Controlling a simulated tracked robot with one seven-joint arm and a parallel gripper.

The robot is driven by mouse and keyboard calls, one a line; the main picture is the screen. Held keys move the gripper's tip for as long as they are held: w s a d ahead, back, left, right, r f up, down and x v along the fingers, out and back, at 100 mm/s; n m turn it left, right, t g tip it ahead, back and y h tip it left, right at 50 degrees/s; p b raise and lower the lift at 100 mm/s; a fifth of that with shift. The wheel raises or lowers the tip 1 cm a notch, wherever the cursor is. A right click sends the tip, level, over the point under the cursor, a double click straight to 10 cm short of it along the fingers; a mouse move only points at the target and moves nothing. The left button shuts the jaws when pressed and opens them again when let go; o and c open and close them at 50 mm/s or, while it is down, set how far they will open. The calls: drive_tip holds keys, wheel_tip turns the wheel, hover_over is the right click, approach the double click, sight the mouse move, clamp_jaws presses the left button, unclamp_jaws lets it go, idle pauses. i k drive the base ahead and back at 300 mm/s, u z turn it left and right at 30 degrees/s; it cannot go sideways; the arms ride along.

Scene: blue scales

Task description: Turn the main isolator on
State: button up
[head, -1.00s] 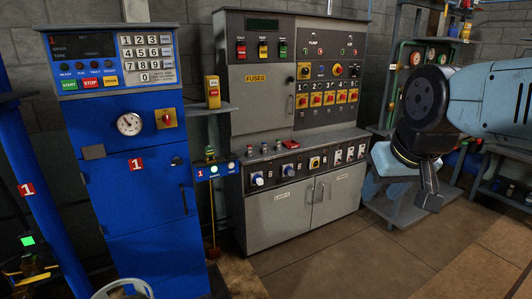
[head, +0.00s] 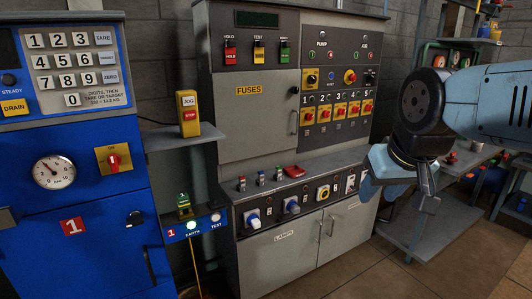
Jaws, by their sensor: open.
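A red rotary handle on a yellow plate (head: 113,160), of the isolator kind, is on the blue cabinet (head: 90,215) at left, beside a round dial gauge (head: 54,172). The grey control cabinet (head: 255,140) also carries red knobs on yellow plates (head: 339,110) in a numbered row, and a rotary switch on a yellow plate (head: 323,193) on its lower ledge. No readable label tells which is the main isolator. My gripper (head: 427,205) hangs open and empty at right, pointing down, in front of the grey cabinet's right end and apart from all switches.
A yellow jog/stop box (head: 187,113) stands on a small shelf between the cabinets. Below it is a blue strip with lit buttons (head: 192,225). A red object (head: 294,171) lies on the ledge. A bench (head: 470,158) stands at right. Floor in front is clear.

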sight(311, 79)
drive_tip(key=u, duration=0.1)
drive_tip(key=i, duration=1.75)
drive_tip(key=u, duration=0.1)
